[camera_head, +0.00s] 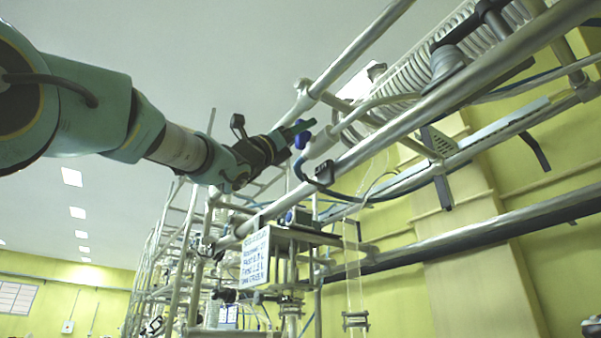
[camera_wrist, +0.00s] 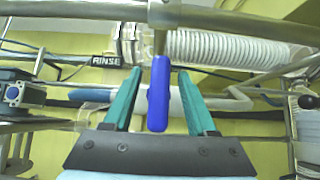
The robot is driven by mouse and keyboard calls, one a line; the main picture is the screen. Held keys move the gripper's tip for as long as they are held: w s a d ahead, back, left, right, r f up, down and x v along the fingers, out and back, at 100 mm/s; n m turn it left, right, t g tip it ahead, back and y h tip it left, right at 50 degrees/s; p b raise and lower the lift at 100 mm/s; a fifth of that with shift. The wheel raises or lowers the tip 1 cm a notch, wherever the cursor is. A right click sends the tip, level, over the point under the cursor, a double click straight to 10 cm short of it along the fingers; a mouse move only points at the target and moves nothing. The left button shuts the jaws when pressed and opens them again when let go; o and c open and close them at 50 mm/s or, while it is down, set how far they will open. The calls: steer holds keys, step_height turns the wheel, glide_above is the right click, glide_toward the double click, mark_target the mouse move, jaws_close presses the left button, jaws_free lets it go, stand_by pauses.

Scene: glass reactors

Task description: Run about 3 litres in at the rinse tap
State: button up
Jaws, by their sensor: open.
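The rinse tap's blue lever (camera_wrist: 158,95) hangs on a metal stem from a pipe in the wrist view. A black label reading RINSE (camera_wrist: 105,61) is to its left. My gripper (camera_wrist: 159,72) has two teal fingers, open, one on each side of the lever. Gaps show between the lever and both fingers, so they do not appear to touch it. In the head view my gripper (camera_head: 299,130) reaches up from the left to the blue lever (camera_head: 302,139), which is partly hidden behind a finger. No water flow can be made out.
Metal rails (camera_head: 390,134) run close behind the lever. A coiled white hose (camera_head: 412,78) is to the upper right. Open room lies left, under my arm.

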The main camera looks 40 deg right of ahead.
jaws_close()
stand_by(0.4)
steer(key=shift+f, duration=0.1)
